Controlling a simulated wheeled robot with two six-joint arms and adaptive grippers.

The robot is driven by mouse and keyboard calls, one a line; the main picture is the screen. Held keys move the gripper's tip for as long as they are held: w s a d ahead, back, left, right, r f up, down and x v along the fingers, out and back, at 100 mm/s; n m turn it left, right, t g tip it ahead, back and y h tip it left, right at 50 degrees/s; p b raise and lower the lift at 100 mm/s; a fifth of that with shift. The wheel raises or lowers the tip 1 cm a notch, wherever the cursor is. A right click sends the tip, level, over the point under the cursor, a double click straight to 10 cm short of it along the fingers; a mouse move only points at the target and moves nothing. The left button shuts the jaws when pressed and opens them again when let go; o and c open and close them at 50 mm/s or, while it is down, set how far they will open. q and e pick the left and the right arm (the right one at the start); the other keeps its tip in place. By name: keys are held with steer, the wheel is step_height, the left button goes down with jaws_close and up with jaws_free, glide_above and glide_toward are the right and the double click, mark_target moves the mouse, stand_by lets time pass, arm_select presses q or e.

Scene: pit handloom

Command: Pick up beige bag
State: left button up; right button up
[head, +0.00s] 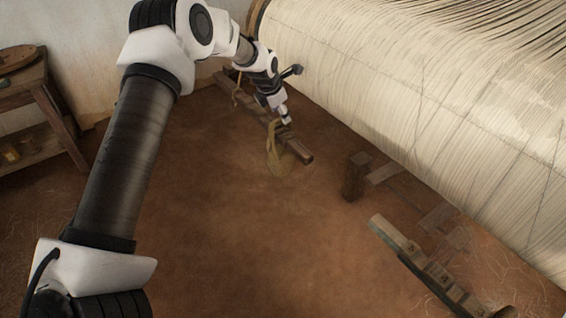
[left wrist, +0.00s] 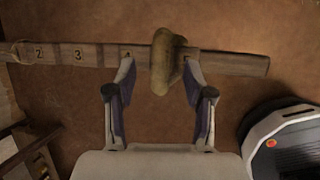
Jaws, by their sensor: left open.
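The beige bag (head: 273,155) hangs on a low wooden bar (head: 301,152) near the floor, at the upper middle of the head view. In the left wrist view, the bag (left wrist: 161,68) lies across the numbered bar (left wrist: 225,61). My left gripper (head: 286,117) is at the bar, just above the bag. In the left wrist view, the left gripper (left wrist: 158,78) is open, with one finger on each side of the bag's lower part. It does not hold the bag. My right gripper is not in view.
The loom's wide roll of pale threads (head: 420,100) fills the upper right. A second numbered wooden bar (head: 430,268) and a wooden block (head: 354,177) are at the lower right. A wooden shelf table (head: 40,105) stands at the left. The brown floor (head: 230,240) between is clear.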

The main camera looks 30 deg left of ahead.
arm_select(q)
steer(key=b+x, duration=0.1)
steer(key=x, duration=0.3)
steer(key=shift+a+f, duration=0.15)
steer(key=shift+f, duration=0.25)
steer(key=shift+r, duration=0.1)
